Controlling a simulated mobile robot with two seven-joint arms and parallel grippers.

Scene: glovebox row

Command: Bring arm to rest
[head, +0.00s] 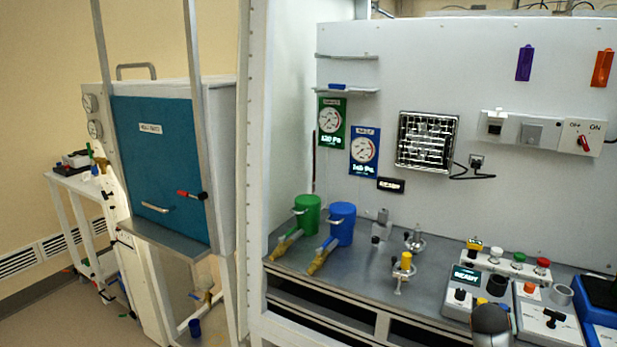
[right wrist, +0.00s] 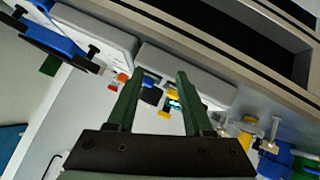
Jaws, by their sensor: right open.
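My right gripper (right wrist: 160,76) shows in the right wrist view with its two dark green fingers apart and nothing between them. Beyond the fingertips are control boxes on the bench, with small red, yellow and blue parts; the picture is turned over. In the head view a dark grey rounded part (head: 490,324), which looks like part of my right arm, stands in front of the control box (head: 467,279) with the "READY" display. The right fingers cannot be made out there. My left gripper is in neither view.
A metal bench (head: 345,275) holds a green canister (head: 307,215), a blue canister (head: 342,225) and small valves (head: 403,266). A frame post (head: 245,170) stands left of it. A teal-doored chamber (head: 160,180) is farther left. The bench's middle has some free room.

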